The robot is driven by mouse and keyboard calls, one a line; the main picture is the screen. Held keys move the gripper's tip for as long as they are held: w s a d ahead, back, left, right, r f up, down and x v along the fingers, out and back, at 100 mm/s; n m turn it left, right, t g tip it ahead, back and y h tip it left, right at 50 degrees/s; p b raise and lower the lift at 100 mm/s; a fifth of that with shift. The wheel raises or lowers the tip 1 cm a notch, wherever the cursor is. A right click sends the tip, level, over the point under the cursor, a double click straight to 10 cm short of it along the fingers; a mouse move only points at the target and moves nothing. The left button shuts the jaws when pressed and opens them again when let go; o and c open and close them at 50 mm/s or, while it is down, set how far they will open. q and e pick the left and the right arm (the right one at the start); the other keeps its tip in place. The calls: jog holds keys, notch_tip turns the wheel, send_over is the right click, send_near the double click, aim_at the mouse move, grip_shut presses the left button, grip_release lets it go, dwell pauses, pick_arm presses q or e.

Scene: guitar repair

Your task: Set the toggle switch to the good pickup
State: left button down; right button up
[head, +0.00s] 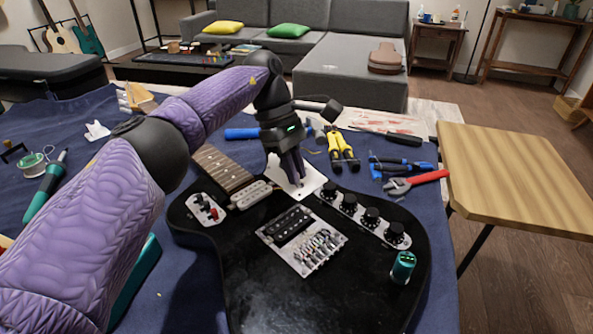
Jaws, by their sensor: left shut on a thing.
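A black electric guitar body (285,290) lies on the blue cloth, with its neck (222,168) pointing up and left. My left gripper (296,184) reaches down from above to a white plate (312,180) on the guitar's upper edge. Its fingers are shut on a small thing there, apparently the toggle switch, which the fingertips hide. Which way the switch is set cannot be seen. A white pickup (250,194) sits by the neck end and a black pickup (290,224) by the metal bridge (318,249). My right gripper is not in view.
A plate with small switches (205,208) and a row of black knobs (371,216) are on the guitar. A teal cylinder (403,266) stands at its lower right. A wooden table (525,175) stands right.

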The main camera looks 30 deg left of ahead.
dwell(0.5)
pick_arm(q)
jog(key=c, duration=0.9)
grip_release()
jog(key=shift+c, duration=0.2)
jog(key=shift+o, duration=1.2)
notch_tip(320, 180, up, 10)
jog(key=p, duration=0.3)
jog(key=shift+p, duration=0.35)
